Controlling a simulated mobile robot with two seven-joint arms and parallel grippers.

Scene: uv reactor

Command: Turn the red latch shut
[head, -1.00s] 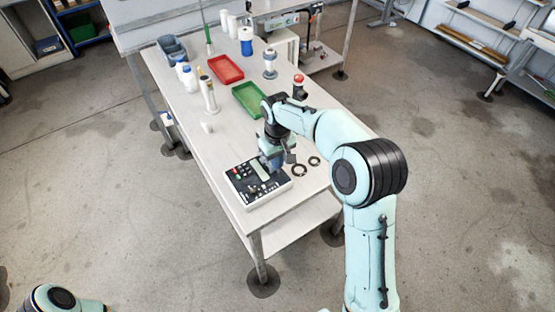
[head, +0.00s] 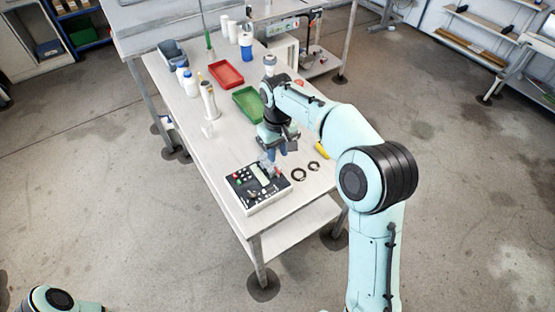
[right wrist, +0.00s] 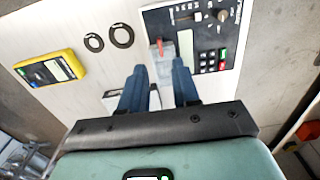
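The control box (head: 250,196), with a dark panel of buttons and knobs, lies at the near end of the table. It also shows in the right wrist view (right wrist: 208,70). A clear part (right wrist: 165,62) at the box's edge carries the small red latch (right wrist: 159,46), which points away from my fingers there. In the head view red shows beside the box (head: 277,171), small and partly unclear. My right gripper (right wrist: 160,78) is open, its blue fingers apart and empty, just above the clear part. Only part of my left arm shows at the lower left.
Two black rings (head: 299,174) (head: 314,166) lie right of the box. A yellow meter (right wrist: 50,72) lies beyond them. Green (head: 248,103) and red (head: 227,74) trays and several bottles stand farther back. The table's near edge is close to the box.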

